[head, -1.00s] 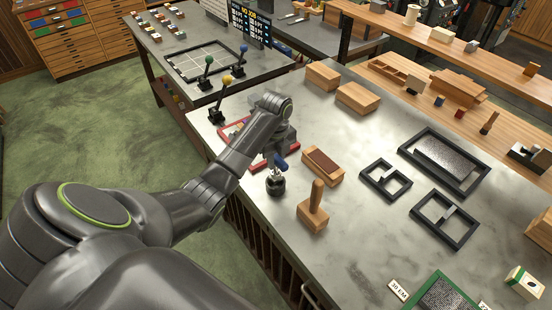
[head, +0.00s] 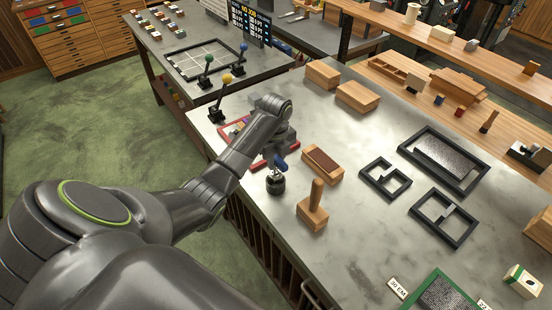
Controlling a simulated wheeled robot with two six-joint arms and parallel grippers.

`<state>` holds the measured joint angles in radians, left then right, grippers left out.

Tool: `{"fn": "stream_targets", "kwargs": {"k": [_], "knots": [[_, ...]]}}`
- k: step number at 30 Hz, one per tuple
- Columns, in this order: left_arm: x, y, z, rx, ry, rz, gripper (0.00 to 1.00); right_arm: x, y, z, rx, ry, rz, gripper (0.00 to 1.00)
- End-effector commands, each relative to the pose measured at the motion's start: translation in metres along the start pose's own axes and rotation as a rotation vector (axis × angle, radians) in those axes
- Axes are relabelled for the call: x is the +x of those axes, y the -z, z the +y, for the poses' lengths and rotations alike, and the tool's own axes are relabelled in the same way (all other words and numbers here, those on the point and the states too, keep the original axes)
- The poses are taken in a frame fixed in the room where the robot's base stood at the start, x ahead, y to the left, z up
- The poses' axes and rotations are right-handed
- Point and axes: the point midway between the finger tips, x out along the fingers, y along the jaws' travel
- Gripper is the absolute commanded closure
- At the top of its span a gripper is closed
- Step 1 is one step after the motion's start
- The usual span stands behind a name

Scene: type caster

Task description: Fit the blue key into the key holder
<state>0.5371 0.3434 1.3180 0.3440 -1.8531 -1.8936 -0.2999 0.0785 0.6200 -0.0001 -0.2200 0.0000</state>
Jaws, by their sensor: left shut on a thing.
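The blue key (head: 280,162) shows as a small blue piece at the end of my left arm. My left gripper (head: 281,157) is shut on it, and the fingers are mostly hidden by the wrist. Just below the key stands a small dark round holder (head: 275,184), upright on the metal bench top. The key's lower end is at the holder's top; I cannot tell whether it is inside or only above it. My right gripper is not in view.
A red-framed tray (head: 262,160) lies partly behind my left arm. A wooden brush block (head: 322,165) and a wooden-handled stamp (head: 314,208) stand close to the right of the holder. Black frames (head: 444,218) lie farther right.

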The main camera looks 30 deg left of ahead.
Motion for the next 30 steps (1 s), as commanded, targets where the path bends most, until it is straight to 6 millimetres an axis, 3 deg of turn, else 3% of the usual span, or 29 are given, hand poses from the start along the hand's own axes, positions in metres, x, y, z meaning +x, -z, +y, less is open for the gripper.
{"fn": "stream_targets", "kwargs": {"k": [30], "knots": [[0.026, 0.0, 0.0, 0.0, 0.001, 0.0, 1.0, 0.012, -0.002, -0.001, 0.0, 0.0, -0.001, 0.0]]}}
